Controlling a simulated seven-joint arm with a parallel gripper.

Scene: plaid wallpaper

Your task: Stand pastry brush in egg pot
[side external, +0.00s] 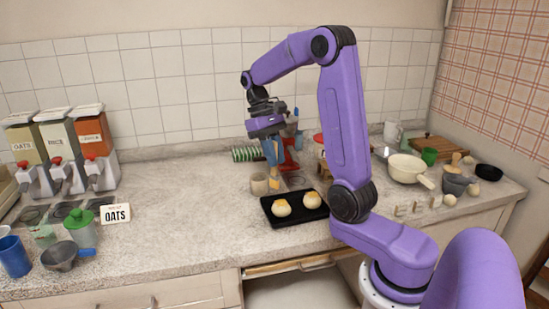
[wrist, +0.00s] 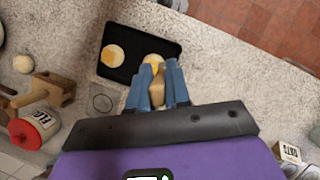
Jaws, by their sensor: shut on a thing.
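My gripper (side external: 272,158) points down over the counter behind the black tray. Its blue fingers are shut on the pastry brush (side external: 275,183), whose tan and yellowish lower end shows below them. In the wrist view the brush (wrist: 155,92) shows as a tan piece between the fingers (wrist: 158,85). The brush appears beside the pot; the exact gap is unclear.
A black tray (side external: 274,219) with two glazed buns (side external: 282,207) lies in front of the pot. A cream pan (side external: 406,168) is at right, dispensers (side external: 60,145) at left. The left-middle counter is clear.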

